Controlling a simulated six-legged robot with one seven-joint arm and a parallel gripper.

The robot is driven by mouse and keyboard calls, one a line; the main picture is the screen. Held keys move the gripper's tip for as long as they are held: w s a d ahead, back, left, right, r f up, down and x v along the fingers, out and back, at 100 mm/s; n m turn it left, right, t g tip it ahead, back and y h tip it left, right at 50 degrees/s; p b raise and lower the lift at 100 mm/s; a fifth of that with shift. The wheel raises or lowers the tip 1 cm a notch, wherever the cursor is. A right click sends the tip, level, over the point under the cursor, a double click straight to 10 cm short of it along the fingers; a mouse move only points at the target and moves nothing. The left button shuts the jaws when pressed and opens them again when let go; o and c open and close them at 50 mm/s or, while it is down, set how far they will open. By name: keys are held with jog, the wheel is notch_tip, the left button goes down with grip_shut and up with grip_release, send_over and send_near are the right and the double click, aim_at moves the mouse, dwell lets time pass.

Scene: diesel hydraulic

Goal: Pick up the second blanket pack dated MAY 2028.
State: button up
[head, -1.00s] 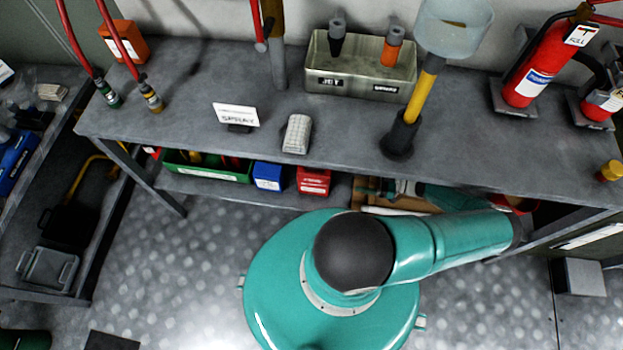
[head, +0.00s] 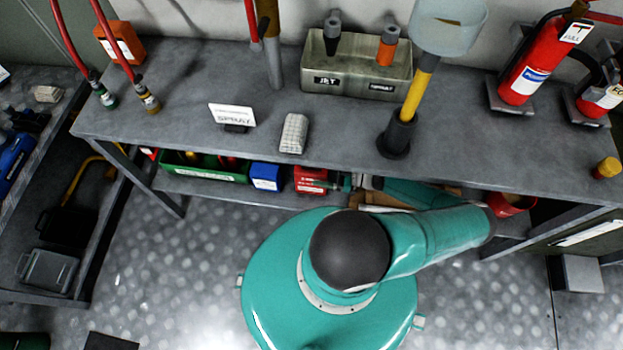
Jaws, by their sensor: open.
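No pack with a readable MAY 2028 date shows. A small pale, ribbed pack (head: 293,133) lies on the grey bench top beside a white sign (head: 232,115); I cannot tell whether it is a blanket pack. A similar small pale item (head: 46,93) lies on the left bench, too small to identify. My teal arm bends at the right and runs back left under the bench's front edge. My gripper (head: 338,183) is open at the lower shelf, by the red bin (head: 309,180). Its fingers are small and partly hidden, and I see nothing held.
On the lower shelf are a green bin (head: 205,168), a blue bin (head: 265,176) and a cardboard box (head: 372,200), partly hidden by my arm. A metal tray (head: 350,82), a yellow-stemmed funnel (head: 415,95) and fire extinguishers (head: 528,75) stand on the bench. The bench edge overhangs my gripper.

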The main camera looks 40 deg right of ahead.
aim_at(314, 171)
jog(key=shift+x, duration=1.55)
jog(key=shift+s, duration=0.1)
grip_shut()
